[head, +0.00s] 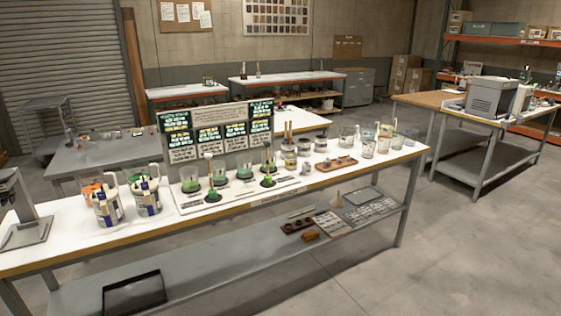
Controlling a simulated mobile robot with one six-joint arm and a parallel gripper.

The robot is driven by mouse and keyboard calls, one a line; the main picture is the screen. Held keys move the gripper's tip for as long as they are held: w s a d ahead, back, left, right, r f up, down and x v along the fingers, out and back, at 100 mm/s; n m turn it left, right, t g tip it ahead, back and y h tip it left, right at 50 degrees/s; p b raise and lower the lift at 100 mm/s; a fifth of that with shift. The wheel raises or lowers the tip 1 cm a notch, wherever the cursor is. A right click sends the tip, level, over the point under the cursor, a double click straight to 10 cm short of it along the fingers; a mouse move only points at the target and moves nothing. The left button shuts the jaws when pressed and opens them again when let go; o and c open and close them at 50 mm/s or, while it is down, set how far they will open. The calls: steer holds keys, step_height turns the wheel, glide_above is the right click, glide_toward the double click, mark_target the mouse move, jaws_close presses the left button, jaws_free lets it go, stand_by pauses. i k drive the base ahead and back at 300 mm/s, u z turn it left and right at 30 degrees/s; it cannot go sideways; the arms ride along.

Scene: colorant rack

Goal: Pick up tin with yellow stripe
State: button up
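I cannot make out a tin with a clear yellow stripe at this size. My gripper is not in view.
Green-based glass vessels (220,176) stand before a dark label board (221,131) mid-table. Clear beakers (368,148) and a small wooden tray (336,163) are at the right end. A grey stand (22,215) is at the left edge. The floor (430,240) at right is clear.

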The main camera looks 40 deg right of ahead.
mark_target(290, 164)
steer(key=u, duration=0.1)
steer(key=i, duration=1.35)
steer(key=z, duration=0.3)
